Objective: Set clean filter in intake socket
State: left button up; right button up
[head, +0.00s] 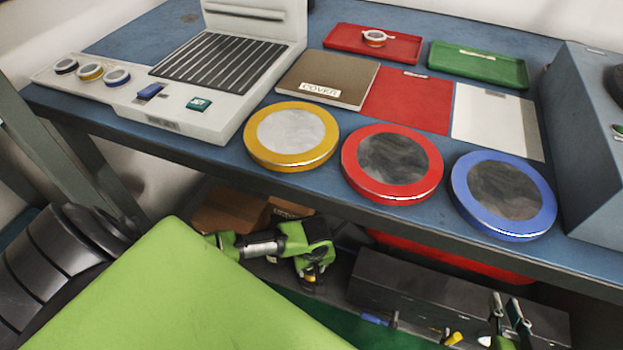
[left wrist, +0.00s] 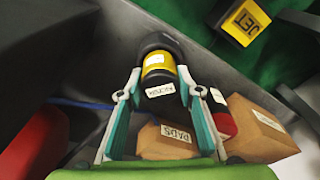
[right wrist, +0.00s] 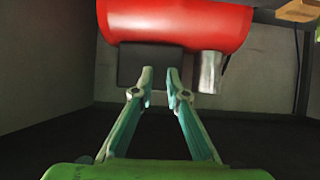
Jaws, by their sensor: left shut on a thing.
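Three large discs lie along the bench's front: a yellow-ringed disc (head: 291,137) with a pale, light face, a red-ringed disc (head: 391,165) and a blue-ringed disc (head: 502,194) with dark grey, smudged faces. I cannot tell which part is the intake socket. My left gripper (head: 314,272) is below the bench edge. In the left wrist view it (left wrist: 160,84) is shut on a black cylinder with a yellow band (left wrist: 159,62) and a white label. My right gripper (head: 512,318) is low at the right; in the right wrist view it (right wrist: 160,76) is open and empty.
A white machine with a dark grille (head: 220,60) stands at the bench's left. Behind the discs are a COVER plate (head: 325,80), a red tray (head: 345,40) holding a small ring, and a green tray (head: 480,65). Boxes and a red cylinder (right wrist: 180,22) sit below.

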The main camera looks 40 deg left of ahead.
pick_arm(q)
jog(key=shift+f, duration=0.1)
pick_arm(e)
jog(key=shift+w+r, duration=0.1)
pick_arm(q)
jog(key=shift+f, duration=0.1)
pick_arm(e)
jog(key=shift+w+a+r+t, duration=0.1)
jog(key=shift+w+r+t, duration=0.1)
jog(key=shift+r+t, duration=0.1)
jog(key=shift+w, duration=0.1)
pick_arm(q)
jog(key=shift+f, duration=0.1)
jog(key=o, duration=0.8)
jog(key=shift+o, duration=0.2)
pick_arm(e)
jog(key=shift+w+r, duration=0.1)
jog(key=shift+r, duration=0.15)
